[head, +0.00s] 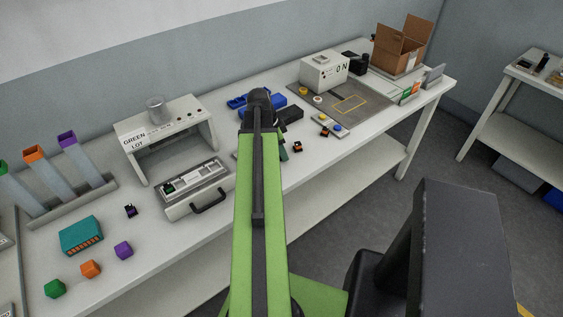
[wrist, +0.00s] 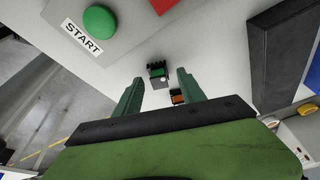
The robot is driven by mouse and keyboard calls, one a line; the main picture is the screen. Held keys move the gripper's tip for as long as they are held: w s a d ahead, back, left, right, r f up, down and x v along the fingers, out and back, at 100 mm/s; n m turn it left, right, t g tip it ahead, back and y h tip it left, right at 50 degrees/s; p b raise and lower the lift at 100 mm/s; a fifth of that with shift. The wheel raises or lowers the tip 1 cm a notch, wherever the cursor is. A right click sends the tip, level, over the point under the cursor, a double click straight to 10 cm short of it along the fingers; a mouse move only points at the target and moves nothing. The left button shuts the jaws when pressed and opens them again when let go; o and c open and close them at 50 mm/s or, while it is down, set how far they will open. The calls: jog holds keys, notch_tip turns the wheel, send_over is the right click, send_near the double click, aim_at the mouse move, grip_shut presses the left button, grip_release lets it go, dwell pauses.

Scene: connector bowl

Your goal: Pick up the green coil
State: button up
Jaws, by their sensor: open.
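In the wrist view a small green coil (wrist: 157,70) with a dark comb-like edge and a grey face lies on the white bench top. My gripper (wrist: 160,78) is open, with one green finger on each side of the coil near the fingertips. I cannot tell the height gap, and no contact shows. In the head view my arm hides most of my gripper, and I cannot make out this coil there.
A small orange-and-black part (wrist: 178,96) lies close by the right finger. A green START button (wrist: 99,20) is at upper left and a dark block (wrist: 285,50) at right. In the head view a tray with a handle (head: 200,190) stands left of my arm.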

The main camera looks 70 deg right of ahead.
jog(key=shift+r, duration=0.1)
grip_shut()
jog(key=shift+r, duration=0.1)
